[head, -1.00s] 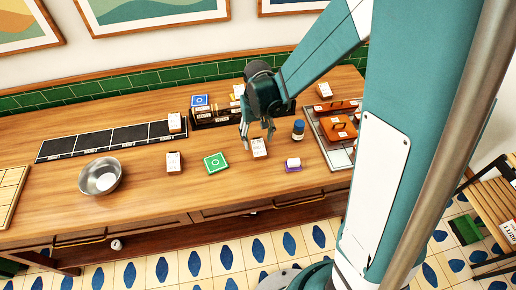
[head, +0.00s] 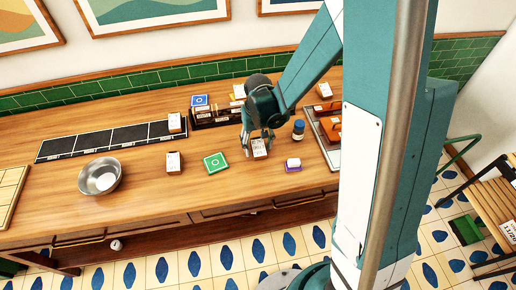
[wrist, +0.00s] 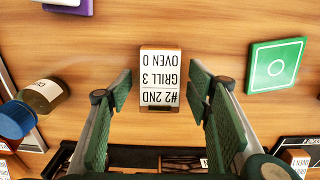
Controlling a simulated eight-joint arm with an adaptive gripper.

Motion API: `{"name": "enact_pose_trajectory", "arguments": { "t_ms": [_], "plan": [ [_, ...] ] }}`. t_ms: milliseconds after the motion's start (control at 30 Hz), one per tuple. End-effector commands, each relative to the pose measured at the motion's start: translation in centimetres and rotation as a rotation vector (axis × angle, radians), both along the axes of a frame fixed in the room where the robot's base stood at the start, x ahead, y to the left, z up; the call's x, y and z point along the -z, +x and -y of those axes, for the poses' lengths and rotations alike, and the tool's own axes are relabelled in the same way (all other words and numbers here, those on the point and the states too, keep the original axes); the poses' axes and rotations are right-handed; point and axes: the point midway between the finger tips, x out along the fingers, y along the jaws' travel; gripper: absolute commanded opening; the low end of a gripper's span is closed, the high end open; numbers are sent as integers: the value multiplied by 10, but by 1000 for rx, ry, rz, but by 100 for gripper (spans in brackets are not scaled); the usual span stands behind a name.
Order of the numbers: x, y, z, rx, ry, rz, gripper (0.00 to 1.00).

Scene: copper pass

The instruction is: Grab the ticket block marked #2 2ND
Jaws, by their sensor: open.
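The ticket block marked #2 2ND (wrist: 160,80) stands on the wooden counter in the wrist view, its white label reading "#2 2ND, GRILL 3, OVEN 0" upside down. It also shows in the head view (head: 260,149), partly behind my gripper. My gripper (wrist: 161,84) is open, with one green-padded finger on each side of the block. A gap shows between the block and each finger, and nothing is held. In the head view my gripper (head: 260,147) is low over the block.
A green square (wrist: 275,66) lies to one side of the block, and a blue-capped jar (wrist: 38,104) to the other. A dark rack (head: 215,117) stands behind. A steel bowl (head: 100,177) is far left.

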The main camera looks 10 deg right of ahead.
Motion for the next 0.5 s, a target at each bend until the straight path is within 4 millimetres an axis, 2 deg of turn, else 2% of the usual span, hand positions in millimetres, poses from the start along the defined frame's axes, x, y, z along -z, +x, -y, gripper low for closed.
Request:
{"name": "enact_pose_trajectory", "arguments": {
  "t_ms": [233,467,500],
  "plan": [
    [0,0,0,0,0,0,50],
    [0,0,0,0,0,0,20],
    [0,0,0,0,0,0,19]
  ]
}}
